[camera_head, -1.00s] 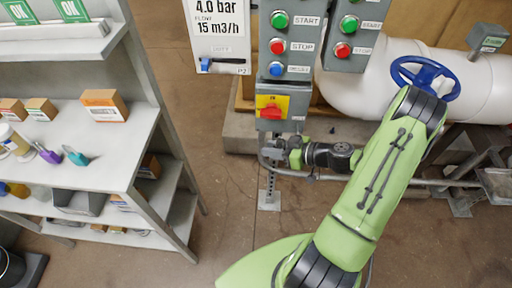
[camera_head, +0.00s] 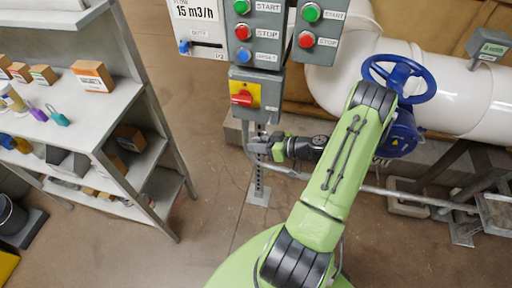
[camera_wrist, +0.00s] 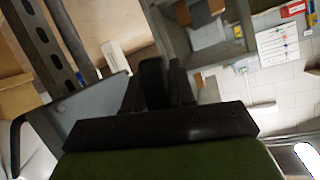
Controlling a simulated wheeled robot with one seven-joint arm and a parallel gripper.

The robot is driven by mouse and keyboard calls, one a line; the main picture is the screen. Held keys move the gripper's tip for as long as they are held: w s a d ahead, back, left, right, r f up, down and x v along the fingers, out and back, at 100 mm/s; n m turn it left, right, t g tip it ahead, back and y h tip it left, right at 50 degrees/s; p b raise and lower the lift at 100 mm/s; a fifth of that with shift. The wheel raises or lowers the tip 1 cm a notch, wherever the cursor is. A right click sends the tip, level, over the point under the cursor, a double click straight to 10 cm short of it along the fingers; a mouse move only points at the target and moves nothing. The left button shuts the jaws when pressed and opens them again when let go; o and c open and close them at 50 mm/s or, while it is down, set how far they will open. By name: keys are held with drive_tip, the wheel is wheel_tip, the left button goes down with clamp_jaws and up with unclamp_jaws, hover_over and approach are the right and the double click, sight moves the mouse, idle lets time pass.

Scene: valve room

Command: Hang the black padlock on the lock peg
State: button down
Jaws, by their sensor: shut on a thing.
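My gripper (camera_head: 262,147) is just below the grey switch box with the red handle on a yellow plate (camera_head: 242,95). In the wrist view the fingers (camera_wrist: 155,92) are shut on a dark block, seemingly the black padlock (camera_wrist: 152,78). Its shackle cannot be made out, and in the head view the padlock is too small to tell from the gripper. The lock peg cannot be picked out in either view. Whether the padlock touches anything is unclear.
A blue handwheel (camera_head: 425,90) on a white pipe is at the right. A shelf at the left holds a purple padlock (camera_head: 37,111), a teal padlock (camera_head: 59,118) and boxes. Floor between is clear.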

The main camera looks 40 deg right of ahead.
drive_tip(key=shift+w+d+f, duration=0.15)
drive_tip(key=shift+w+d, duration=0.8)
drive_tip(key=shift+d, duration=0.25)
drive_tip(key=shift+w+d+b, duration=0.2)
drive_tip(key=shift+d+b, duration=0.05)
drive_tip(key=shift+b, duration=0.15)
drive_tip(key=shift+f+b, duration=0.1)
drive_tip(key=shift+b, duration=0.25)
drive_tip(key=shift+w+d+b, duration=0.4)
drive_tip(key=shift+w+d, duration=0.1)
drive_tip(key=shift+d, duration=0.15)
drive_tip(key=shift+d, duration=0.1)
drive_tip(key=shift+w+d+b, duration=0.45)
drive_tip(key=shift+w+d, duration=0.05)
